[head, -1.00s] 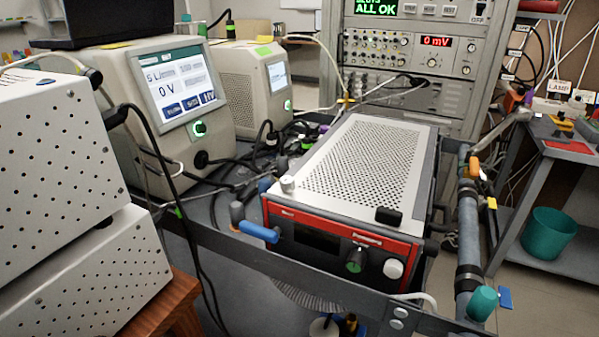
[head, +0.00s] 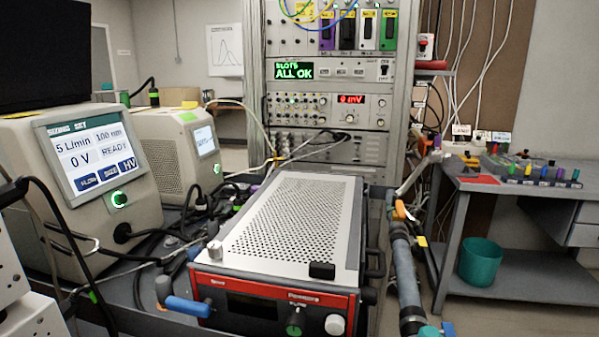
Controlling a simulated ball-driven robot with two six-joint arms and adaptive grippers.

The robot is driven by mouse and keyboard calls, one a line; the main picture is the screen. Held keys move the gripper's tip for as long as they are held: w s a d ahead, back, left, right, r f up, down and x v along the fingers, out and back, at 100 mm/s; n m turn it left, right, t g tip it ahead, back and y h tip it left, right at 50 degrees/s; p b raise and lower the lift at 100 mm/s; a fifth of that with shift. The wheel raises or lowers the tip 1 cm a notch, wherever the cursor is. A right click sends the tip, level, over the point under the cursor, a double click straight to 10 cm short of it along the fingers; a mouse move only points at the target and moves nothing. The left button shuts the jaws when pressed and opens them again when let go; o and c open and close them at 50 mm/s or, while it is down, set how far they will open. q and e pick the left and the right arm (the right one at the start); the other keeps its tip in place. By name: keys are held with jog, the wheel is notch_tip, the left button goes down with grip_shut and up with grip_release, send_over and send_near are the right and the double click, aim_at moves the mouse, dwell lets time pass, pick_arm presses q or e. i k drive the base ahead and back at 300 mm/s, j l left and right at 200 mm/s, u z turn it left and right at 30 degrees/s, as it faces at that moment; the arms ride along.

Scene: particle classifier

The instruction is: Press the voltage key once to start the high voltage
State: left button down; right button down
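The classifier (head: 143,216) is a beige box at the left with a tilted touchscreen (head: 90,153). The screen reads 5 L/min, 100 nm, 0 V and READY. Along its lower edge are several blue keys. The rightmost is the voltage key (head: 129,164), marked HV. A round green-lit button (head: 119,199) sits below the screen. Neither of my grippers is in view.
A red-fronted instrument (head: 270,303) with a perforated top stands in the middle foreground. A second beige instrument (head: 160,150) is behind the classifier. Dark cables cross in front of the classifier. An instrument rack (head: 385,145) stands behind; a side table (head: 535,190) is at the right.

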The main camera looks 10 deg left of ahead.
aim_at(130, 163)
jog(key=u, duration=1.55)
